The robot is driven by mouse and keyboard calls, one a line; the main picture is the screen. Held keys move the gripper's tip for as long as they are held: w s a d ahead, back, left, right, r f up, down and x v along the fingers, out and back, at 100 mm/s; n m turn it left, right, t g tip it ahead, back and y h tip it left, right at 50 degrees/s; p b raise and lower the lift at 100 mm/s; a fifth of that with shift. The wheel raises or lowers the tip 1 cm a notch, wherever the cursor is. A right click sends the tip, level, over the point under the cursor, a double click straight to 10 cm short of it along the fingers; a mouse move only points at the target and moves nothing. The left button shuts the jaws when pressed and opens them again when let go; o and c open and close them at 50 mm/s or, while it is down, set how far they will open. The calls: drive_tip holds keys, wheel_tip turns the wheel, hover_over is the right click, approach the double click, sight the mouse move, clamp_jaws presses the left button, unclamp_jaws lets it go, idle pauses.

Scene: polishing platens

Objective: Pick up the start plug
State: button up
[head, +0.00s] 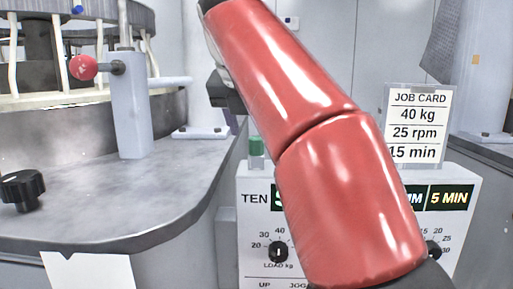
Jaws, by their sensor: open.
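A small green-topped piece (256,146) stands at the back left of the white control box (258,185). It may be the start plug, but no label on it can be read. My red arm crosses the middle of the head view and hides much of the box's front and top. My gripper cannot be made out. A dark block shows at the arm's left edge, and I cannot tell what it belongs to.
A job card (418,125) reading 40 kg, 25 rpm, 15 min stands behind the box. To the left are a grey bench (150,205), a black knob (22,190), a grey post (129,105) with a red ball (83,67), and a round machine.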

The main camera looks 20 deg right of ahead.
sight(255, 138)
drive_tip(key=x, duration=0.4)
drive_tip(key=shift+w+d+f, duration=0.15)
drive_tip(key=shift+c, duration=0.3)
drive_tip(key=c, duration=1)
